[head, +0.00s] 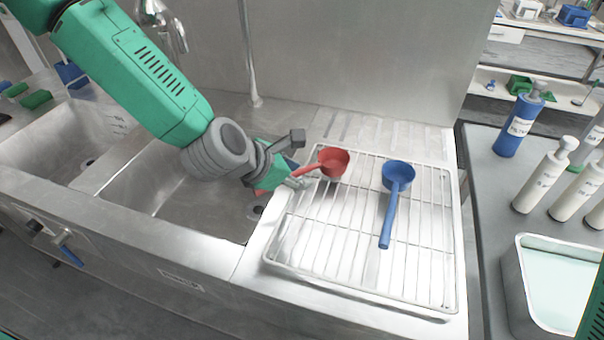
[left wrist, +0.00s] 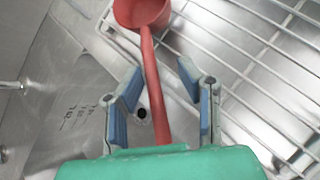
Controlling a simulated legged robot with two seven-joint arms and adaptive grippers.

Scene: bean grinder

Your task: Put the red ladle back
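The red ladle (head: 333,162) has its cup at the far left corner of the wire rack, with its handle pointing left toward the sink. In the left wrist view, the red ladle (left wrist: 143,12) has its cup at the top and its handle running down between my fingers. My left gripper (head: 292,172) is at the handle, over the sink's right edge. In the left wrist view, the left gripper (left wrist: 165,95) is open, with a gap on each side of the handle. The handle's far end is hidden behind my green gripper body. My right gripper is not in view.
A blue ladle (head: 397,176) lies on the wire rack (head: 330,262), right of the red one. Sink basins (head: 190,205) lie under and left of my arm. At right, a grey table holds a blue bottle (head: 518,125), white bottles (head: 545,178) and a metal tub (head: 520,290).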

